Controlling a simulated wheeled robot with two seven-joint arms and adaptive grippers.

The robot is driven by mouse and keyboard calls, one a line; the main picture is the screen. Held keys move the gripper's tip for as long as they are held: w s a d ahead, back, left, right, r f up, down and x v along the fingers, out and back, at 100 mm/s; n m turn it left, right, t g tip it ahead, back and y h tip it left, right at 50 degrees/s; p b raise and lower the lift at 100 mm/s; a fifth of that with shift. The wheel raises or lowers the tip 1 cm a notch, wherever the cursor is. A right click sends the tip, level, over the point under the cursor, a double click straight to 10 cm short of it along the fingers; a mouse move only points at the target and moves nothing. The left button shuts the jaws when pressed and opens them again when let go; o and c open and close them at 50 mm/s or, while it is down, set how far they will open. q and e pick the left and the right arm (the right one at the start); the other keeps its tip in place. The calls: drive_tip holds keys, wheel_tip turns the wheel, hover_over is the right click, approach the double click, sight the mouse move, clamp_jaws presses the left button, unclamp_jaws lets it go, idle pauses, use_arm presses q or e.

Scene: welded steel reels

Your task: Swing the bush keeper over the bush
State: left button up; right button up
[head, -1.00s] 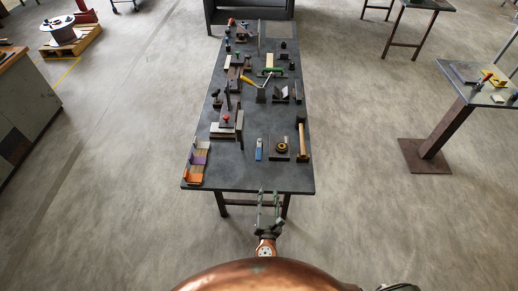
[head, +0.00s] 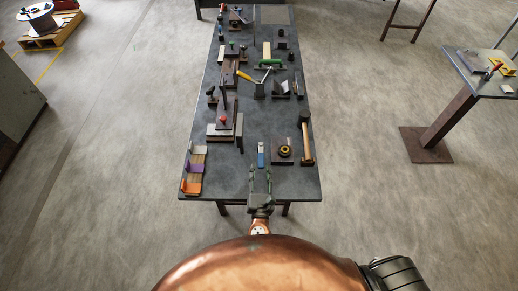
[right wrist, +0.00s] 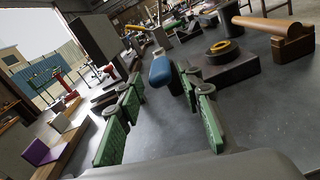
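A dark block (head: 283,158) near the front right of the long table carries a yellow ring with a dark centre (head: 285,150), which looks like the bush. In the right wrist view the block (right wrist: 223,66) and the ring (right wrist: 221,47) show beyond the right finger. I cannot make out the bush keeper for certain. My right gripper (head: 260,167) is open and empty over the table's front edge, short of the block and to its left. Its green-padded fingers stand apart in the right wrist view (right wrist: 160,115). My left gripper is out of view.
A blue-topped piece (head: 261,155) stands just ahead of my right gripper. The tabletop's front strip (head: 225,185) is clear.

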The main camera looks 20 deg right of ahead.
sight(261, 154)
drive_tip(key=x, duration=0.7)
drive_tip(key=shift+w+d, duration=0.15)
drive_tip(key=shift+w, duration=0.2)
clamp_jaws()
idle(0.4)
